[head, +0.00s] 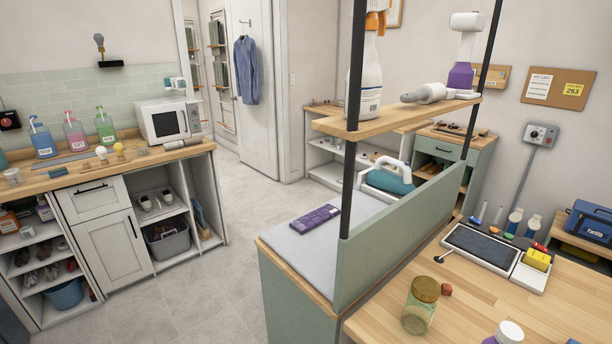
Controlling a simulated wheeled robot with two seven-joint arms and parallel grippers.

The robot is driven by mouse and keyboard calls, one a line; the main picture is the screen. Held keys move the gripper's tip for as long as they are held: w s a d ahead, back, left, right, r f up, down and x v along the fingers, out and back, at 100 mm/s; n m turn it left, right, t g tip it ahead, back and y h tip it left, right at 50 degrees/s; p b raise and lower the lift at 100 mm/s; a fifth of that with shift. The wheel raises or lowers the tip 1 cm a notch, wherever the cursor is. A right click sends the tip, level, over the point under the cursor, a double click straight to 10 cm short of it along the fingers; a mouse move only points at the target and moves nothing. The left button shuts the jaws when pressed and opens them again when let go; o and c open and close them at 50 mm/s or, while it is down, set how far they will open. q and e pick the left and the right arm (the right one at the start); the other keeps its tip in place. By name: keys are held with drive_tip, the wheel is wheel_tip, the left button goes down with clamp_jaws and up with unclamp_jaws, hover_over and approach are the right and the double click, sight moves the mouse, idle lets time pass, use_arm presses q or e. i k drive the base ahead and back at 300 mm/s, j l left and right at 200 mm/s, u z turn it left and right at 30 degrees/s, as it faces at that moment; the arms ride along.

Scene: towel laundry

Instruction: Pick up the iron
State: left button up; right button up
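A teal appliance with a white arched handle, which looks like the iron (386,182), sits on the grey padded top of a green and wood unit (308,247). It is near the far end of the pad, behind the green side panel (398,240), which hides part of its surroundings. Neither of my grippers shows in the head view.
A purple folded item (314,219) lies on the pad. A wooden table (400,287) with a jar (421,304) is at front right. Open floor (215,258) lies left.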

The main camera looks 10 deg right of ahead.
sight(384, 180)
drive_tip(key=i+j+u, duration=0.45)
drive_tip(key=i, duration=0.4)
drive_tip(key=i+j+u, duration=0.25)
drive_tip(key=i, duration=0.2)
drive_tip(key=i+u, duration=0.2)
drive_tip(key=i, duration=0.3)
drive_tip(key=i+z, duration=0.3)
drive_tip(key=i, duration=0.15)
drive_tip(key=i+j+z, duration=0.1)
drive_tip(key=i+z, duration=0.2)
drive_tip(key=i, duration=0.2)
drive_tip(key=i+j+z, duration=0.3)
drive_tip(key=i, duration=0.15)
drive_tip(key=i+l+z, duration=0.1)
drive_tip(key=z, duration=0.35)
drive_tip(key=i+z, duration=0.3)
drive_tip(key=z, duration=0.15)
drive_tip(key=i+z, duration=0.2)
drive_tip(key=z, duration=0.2)
drive_tip(key=i+j+z, duration=0.15)
drive_tip(key=z, duration=0.3)
drive_tip(key=i+j+z, duration=0.2)
drive_tip(key=z, duration=0.25)
